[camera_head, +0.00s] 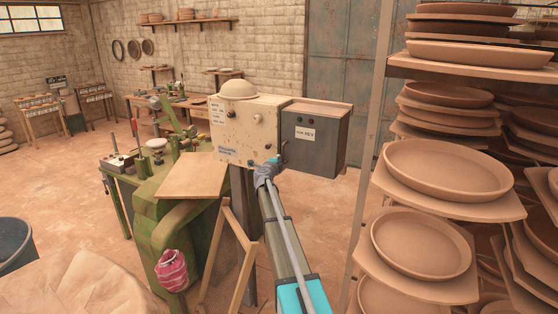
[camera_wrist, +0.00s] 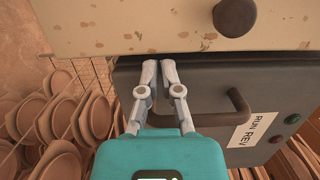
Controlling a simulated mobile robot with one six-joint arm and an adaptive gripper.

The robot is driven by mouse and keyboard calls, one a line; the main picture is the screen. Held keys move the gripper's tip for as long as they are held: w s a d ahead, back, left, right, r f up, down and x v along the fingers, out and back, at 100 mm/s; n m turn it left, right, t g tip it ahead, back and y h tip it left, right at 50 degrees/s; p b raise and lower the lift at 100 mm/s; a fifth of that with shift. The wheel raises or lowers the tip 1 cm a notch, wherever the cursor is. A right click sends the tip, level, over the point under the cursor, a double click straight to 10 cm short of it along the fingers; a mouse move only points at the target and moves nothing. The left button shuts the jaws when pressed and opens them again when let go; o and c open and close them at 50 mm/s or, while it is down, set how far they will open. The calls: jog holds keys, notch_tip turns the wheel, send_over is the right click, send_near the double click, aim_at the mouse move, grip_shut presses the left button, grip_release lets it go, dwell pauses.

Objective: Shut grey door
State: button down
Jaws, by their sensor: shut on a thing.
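The grey door (camera_head: 315,138) is beside the cream control box (camera_head: 243,130), at its right in the head view. My gripper (camera_head: 266,172) is at the lower left of the grey door. In the wrist view my gripper (camera_wrist: 159,66) has its fingertips close together at the edge of the grey door (camera_wrist: 205,78), next to the cream box (camera_wrist: 130,25). The exact contact at the tips is hidden.
A rack of clay plates (camera_head: 440,170) stands close on the right. A green machine (camera_head: 175,225) with a wooden board (camera_head: 193,176) is at the left of the control box. A wooden trestle (camera_head: 230,250) stands below it. A workbench (camera_head: 180,103) is at the back wall.

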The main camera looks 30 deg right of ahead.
jog(key=shift+d, duration=0.25)
jog(key=w+a+v, duration=0.2)
jog(key=v, duration=1.2)
